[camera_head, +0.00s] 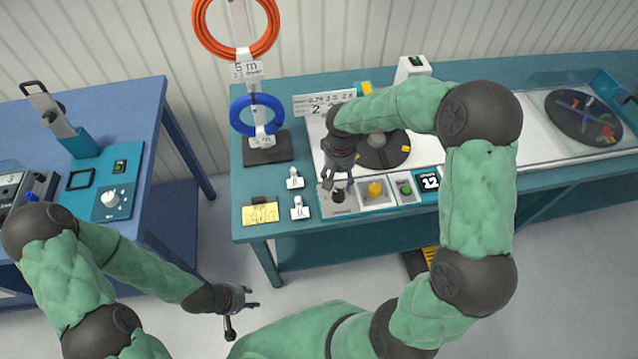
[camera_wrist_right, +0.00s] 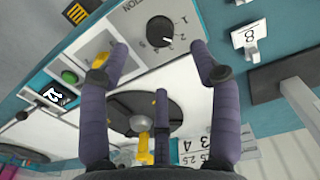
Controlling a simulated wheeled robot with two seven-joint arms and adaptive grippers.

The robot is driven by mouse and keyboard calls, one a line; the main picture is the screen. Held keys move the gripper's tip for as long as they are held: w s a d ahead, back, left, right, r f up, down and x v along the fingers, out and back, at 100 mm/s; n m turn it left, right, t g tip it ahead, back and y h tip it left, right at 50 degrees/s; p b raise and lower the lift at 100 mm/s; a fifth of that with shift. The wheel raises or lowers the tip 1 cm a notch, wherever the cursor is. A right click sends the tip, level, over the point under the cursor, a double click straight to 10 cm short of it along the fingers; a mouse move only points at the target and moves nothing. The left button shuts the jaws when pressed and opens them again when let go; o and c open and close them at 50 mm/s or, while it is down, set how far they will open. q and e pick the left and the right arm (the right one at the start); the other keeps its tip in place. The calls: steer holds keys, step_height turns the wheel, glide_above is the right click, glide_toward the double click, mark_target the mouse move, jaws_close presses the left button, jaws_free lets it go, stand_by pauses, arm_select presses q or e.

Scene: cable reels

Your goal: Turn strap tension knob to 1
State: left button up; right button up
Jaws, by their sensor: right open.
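A black knob (camera_head: 338,196) sits on a light panel at the front left of the teal bench. In the right wrist view this black knob (camera_wrist_right: 160,30) has a ring of small numbers, including a 1, and a partly hidden label. My left gripper (camera_head: 246,300) is open and empty, away from both tables.
Beside the black knob are a yellow knob (camera_head: 375,189), a green button (camera_head: 405,188) and a "12" display (camera_head: 430,181). White numbered tags (camera_head: 299,208) and a yellow note (camera_head: 260,213) lie to its left. A blue coil (camera_head: 257,115) hangs on a stand behind.

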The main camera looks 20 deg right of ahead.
mark_target(338, 193)
steer(key=f, duration=0.3)
steer(key=f+b, duration=0.1)
steer(key=f, duration=0.2)
steer(key=f+b, duration=0.1)
steer(key=f, duration=0.2)
steer(key=shift+w+d+f, duration=0.25)
steer(key=shift+d+f, duration=0.05)
steer(key=shift+f, duration=0.05)
steer(key=c, duration=1.1)
